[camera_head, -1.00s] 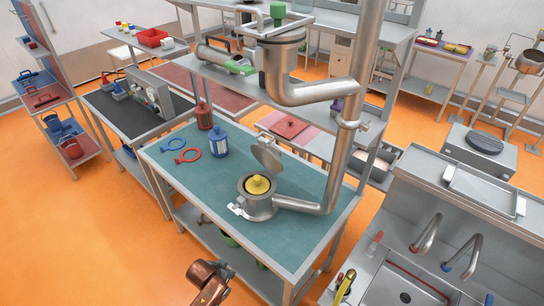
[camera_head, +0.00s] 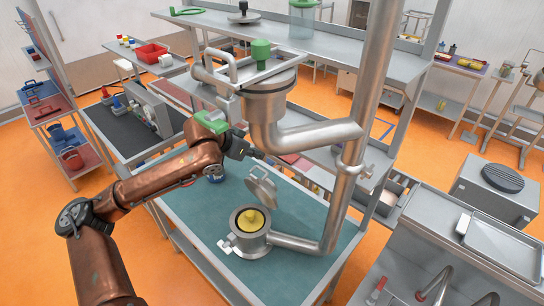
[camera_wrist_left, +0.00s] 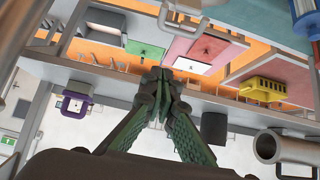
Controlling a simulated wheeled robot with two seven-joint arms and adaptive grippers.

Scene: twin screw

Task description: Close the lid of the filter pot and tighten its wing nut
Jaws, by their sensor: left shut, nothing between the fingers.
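The filter pot (camera_head: 263,245) stands on the green-topped table, open at the top, with a yellow piece (camera_head: 250,221) inside. Its round metal lid (camera_head: 262,191) stands raised at the pot's back edge. A small bright fitting, perhaps the wing nut (camera_head: 226,247), sits at the pot's front left; its details are too small to tell. My left gripper (camera_head: 261,154) is above and behind the raised lid in the head view, apart from it as far as I can tell. In the left wrist view its dark fingers (camera_wrist_left: 158,76) are together and empty. My right gripper is not in view.
A thick metal pipe (camera_head: 345,190) rises from the pot's right side. A second metal vessel (camera_head: 268,100) with a green knob hangs over the table near my left forearm. The table's front area (camera_head: 195,205) is clear. A sink unit (camera_head: 440,250) stands at the right.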

